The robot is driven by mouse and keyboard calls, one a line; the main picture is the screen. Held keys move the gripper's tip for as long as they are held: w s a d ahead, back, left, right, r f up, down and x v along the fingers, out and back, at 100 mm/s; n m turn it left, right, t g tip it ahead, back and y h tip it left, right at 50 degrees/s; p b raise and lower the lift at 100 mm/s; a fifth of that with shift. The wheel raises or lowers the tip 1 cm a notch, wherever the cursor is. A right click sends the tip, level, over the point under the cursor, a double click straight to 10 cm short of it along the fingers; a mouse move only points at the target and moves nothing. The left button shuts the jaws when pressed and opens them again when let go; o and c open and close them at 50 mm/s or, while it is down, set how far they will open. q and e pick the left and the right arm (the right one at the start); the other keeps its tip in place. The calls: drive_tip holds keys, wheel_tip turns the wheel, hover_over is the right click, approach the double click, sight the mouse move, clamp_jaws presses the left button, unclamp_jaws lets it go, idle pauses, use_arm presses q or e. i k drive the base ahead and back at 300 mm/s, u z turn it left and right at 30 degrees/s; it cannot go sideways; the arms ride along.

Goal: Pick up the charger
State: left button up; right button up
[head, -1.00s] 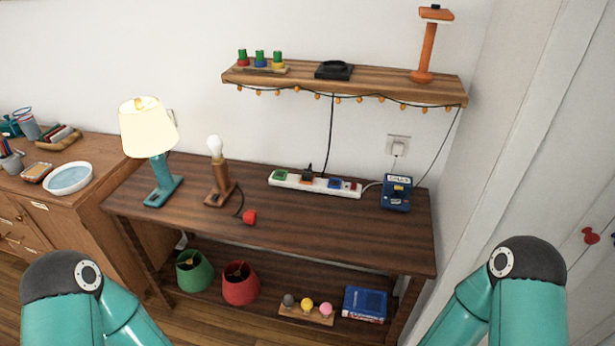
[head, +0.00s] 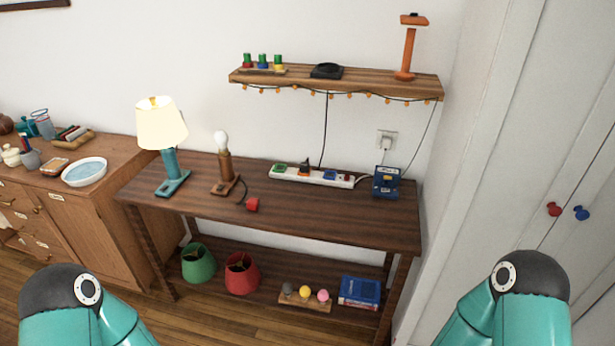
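I cannot tell for certain which thing is the charger. A blue boxy device (head: 386,183) with a pale label stands at the right end of the dark wooden table, beside the white power strip (head: 312,176). The strip holds several coloured plugs. A black round-topped pad on a square base (head: 327,71) lies on the wall shelf. Only teal and black links of my arms show at the lower left and lower right. Both grippers are out of view.
The table (head: 310,218) also bears a lit teal lamp (head: 162,140), a bare-bulb lamp (head: 223,165) and a red plug (head: 252,204). Its front right top is clear. The wall shelf (head: 400,85) hangs above. Cabinet doors (head: 500,150) stand at the right, a wooden sideboard (head: 75,225) at the left.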

sight(304, 167)
drive_tip(key=u, duration=0.65)
drive_tip(key=i, duration=0.85)
drive_tip(key=z, duration=1.65)
drive_tip(key=k, duration=0.9)
drive_tip(key=z, duration=0.2)
drive_tip(key=i, duration=0.9)
drive_tip(key=u, duration=0.05)
